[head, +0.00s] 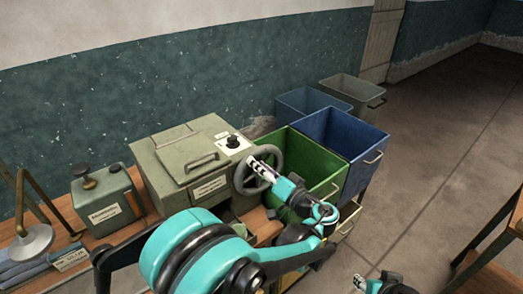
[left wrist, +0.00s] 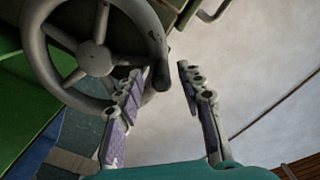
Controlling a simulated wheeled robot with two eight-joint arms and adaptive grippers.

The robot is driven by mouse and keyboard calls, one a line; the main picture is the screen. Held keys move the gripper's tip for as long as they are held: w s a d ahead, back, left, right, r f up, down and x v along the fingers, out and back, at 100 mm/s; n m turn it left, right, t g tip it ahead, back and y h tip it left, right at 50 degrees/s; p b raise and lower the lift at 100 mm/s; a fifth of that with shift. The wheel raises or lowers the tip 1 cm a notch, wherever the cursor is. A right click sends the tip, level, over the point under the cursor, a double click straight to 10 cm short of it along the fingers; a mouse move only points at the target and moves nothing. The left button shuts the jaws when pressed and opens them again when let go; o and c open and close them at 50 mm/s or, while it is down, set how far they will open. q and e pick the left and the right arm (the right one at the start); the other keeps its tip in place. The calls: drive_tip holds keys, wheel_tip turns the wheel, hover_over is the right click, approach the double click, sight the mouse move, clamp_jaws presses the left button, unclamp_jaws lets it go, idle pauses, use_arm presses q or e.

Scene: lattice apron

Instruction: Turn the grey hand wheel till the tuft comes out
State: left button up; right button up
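The grey hand wheel (head: 240,181) stands upright on the right side of a grey-green lidded machine (head: 163,158). The wheel fills the upper left of the left wrist view (left wrist: 97,57), with a dark handle knob (left wrist: 161,76) on its rim. My left gripper (head: 256,165) is at the wheel, its fingers apart. In the left wrist view, the knob shows between the two fingertips (left wrist: 159,72); I cannot tell whether they touch it. My right gripper (head: 383,281) is low in the head view, partly cut off. A greyish, rough lump (head: 259,127) shows behind the machine; I cannot tell whether it is the tuft.
Open floor (head: 430,150) lies at right.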

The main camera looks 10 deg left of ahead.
use_arm(q)
drive_tip(key=v, duration=0.6)
drive_tip(key=shift+s+d, duration=0.3)
idle(0.4)
drive_tip(key=s+a+f+m+g+h, duration=0.2)
drive_tip(key=s+a+f+g+h, duration=0.35)
drive_tip(key=a, duration=0.55)
drive_tip(key=s+d+f+t+h, duration=0.1)
drive_tip(key=s+f+h, duration=0.1)
drive_tip(key=s+h, duration=0.2)
drive_tip(key=s+d+f+h, duration=0.2)
drive_tip(key=s+f+h, duration=0.1)
drive_tip(key=s, duration=0.7)
drive_tip(key=shift+n+t+h, duration=0.3)
drive_tip(key=shift+t+h, duration=0.05)
drive_tip(key=shift+h, duration=0.5)
